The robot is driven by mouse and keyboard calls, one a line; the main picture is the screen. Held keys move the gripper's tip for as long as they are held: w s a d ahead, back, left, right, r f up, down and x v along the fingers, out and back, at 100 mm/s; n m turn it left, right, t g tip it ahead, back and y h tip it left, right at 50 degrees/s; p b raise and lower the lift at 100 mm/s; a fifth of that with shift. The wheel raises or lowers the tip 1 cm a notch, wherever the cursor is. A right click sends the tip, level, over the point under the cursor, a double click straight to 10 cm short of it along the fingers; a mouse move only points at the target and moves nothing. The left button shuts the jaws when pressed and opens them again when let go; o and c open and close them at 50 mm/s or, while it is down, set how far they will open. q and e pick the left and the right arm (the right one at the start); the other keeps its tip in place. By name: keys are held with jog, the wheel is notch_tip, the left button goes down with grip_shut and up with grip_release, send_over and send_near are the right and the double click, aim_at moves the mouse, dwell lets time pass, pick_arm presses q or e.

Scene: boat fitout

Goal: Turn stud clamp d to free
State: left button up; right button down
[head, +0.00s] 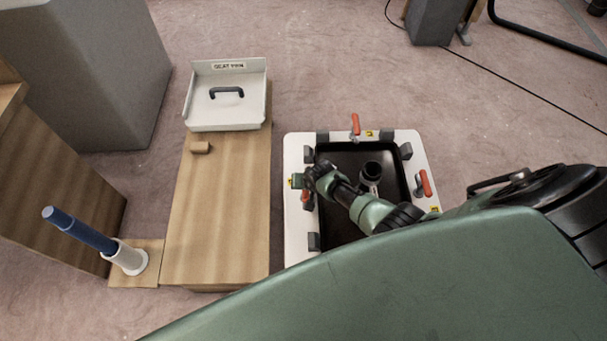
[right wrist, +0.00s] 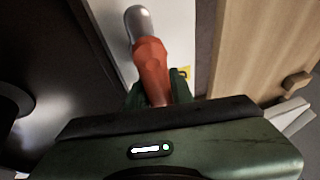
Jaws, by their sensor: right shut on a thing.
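A white frame (head: 293,235) around a black recess holds red-handled stud clamps. The clamp on the left side (head: 305,197) is at my right gripper (head: 304,185), which partly covers it. In the right wrist view its red handle with a grey rounded end (right wrist: 151,62) stands between the green fingers of my right gripper (right wrist: 157,92), which is shut on it. Other clamps are on the far side (head: 356,124) and on the right side (head: 424,184). Their letters are too small to read, so I cannot tell which is d. My left gripper is not in view.
A blue-topped white cylinder (head: 130,260) stands further left. Dark blocks (head: 314,241) sit along the frame.

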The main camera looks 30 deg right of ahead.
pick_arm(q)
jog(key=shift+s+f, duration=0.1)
pick_arm(e)
jog(key=shift+s+a+f, duration=0.1)
jog(key=shift+s+f, duration=0.15)
jog(key=shift+s, duration=0.15)
jog(key=c, duration=1.2)
grip_release()
jog(key=shift+c, duration=0.2)
jog(key=shift+w+r, duration=0.2)
jog(key=shift+w, duration=0.05)
